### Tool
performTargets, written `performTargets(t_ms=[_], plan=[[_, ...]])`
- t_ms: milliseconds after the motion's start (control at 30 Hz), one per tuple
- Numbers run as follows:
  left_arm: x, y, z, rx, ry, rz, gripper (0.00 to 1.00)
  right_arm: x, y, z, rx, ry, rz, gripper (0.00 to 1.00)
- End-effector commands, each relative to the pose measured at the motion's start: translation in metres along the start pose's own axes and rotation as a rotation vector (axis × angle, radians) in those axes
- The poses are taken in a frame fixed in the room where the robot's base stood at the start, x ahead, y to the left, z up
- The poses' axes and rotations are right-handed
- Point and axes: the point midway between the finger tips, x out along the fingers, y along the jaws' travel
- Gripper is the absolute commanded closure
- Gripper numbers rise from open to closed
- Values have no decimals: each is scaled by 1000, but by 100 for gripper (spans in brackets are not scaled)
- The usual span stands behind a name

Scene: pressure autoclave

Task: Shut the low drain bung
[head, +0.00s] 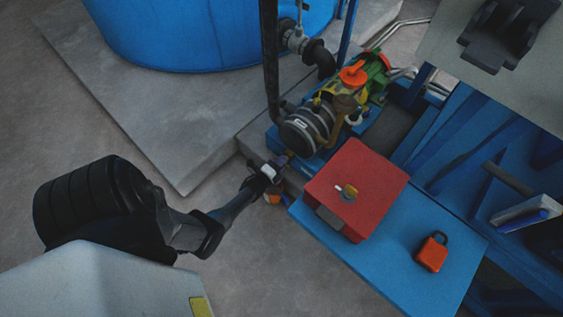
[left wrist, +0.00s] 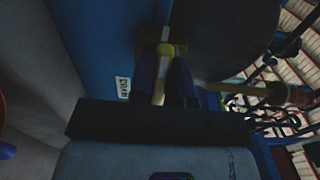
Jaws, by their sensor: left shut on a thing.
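The low drain bung shows in the left wrist view as a slim yellow handle (left wrist: 160,76) on a brass-coloured fitting, against a blue surface. In the head view a small brassy bit of it (head: 284,159) shows at the low front end of the pump unit. My left gripper (head: 271,172) reaches in from the left, low beside the blue base. In the left wrist view its dark fingers (left wrist: 166,85) are shut on the yellow handle, one on each side. The handle's turn relative to the drain is hard to tell. My right gripper is not in view.
A red box (head: 357,187) and an orange padlock (head: 432,252) sit on the blue table (head: 335,242). A small orange thing (head: 272,198) lies below my gripper. Open floor lies front left.

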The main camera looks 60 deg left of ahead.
Motion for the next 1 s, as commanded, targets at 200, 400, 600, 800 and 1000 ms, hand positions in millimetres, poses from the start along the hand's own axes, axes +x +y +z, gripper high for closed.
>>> performTargets(t_ms=[200,400,600,800,1000], plan=[[-1,3,0,0,0,8,100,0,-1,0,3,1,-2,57],[-1,3,0,-1,0,7,74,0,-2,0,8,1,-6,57],[-1,1,0,-1,0,4,58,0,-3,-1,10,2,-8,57],[-1,1,0,-1,0,2,58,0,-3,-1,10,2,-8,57],[-18,-2,0,-2,0,4,58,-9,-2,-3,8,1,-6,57]])
